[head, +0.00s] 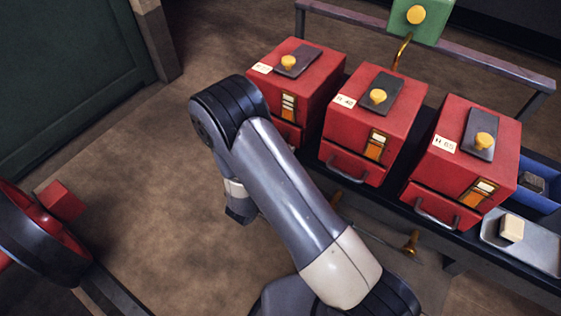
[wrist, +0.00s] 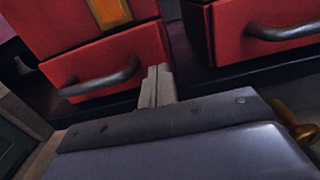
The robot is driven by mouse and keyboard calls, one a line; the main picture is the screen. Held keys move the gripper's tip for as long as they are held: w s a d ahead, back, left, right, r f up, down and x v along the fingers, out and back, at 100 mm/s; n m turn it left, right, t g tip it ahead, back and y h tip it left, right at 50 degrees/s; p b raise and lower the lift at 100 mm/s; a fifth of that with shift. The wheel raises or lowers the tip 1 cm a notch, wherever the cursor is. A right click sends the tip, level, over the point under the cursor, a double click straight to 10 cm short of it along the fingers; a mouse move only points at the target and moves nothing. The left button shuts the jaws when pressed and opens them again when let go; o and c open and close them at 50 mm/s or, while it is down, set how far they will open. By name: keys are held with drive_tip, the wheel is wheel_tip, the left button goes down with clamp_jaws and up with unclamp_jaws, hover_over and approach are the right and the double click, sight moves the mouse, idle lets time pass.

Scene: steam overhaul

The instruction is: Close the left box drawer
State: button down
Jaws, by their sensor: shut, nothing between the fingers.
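The left red box (head: 312,84) stands at the left end of a row of three. Its drawer (head: 288,131) shows only in part in the head view, behind my arm. In the wrist view the left box drawer (wrist: 128,56) has a dark bar handle (wrist: 100,80) and sits at or close to the box front; I cannot tell if a small gap remains. My gripper (wrist: 158,84) is shut and empty, its fingertips at the drawer's lower right edge, right of the handle. I cannot tell whether they touch. In the head view the fingers are not clearly visible.
The middle red box (head: 368,120) and right red box (head: 470,150) stand to the right on the dark bench. A metal tray (head: 540,253) and blue bin (head: 545,200) are at the far right. A red wheel-like object (head: 30,235) is at left. Floor (head: 130,160) between is clear.

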drive_tip(key=v, duration=1.1)
drive_tip(key=shift+s+a, duration=0.25)
drive_tip(key=shift+a, duration=0.05)
drive_tip(key=shift+w, duration=0.1)
drive_tip(key=x, duration=1.4)
drive_tip(key=shift+d+p, duration=0.1)
drive_tip(key=shift+p, duration=0.25)
drive_tip(key=shift+d+r, duration=0.1)
drive_tip(key=shift+r, duration=0.05)
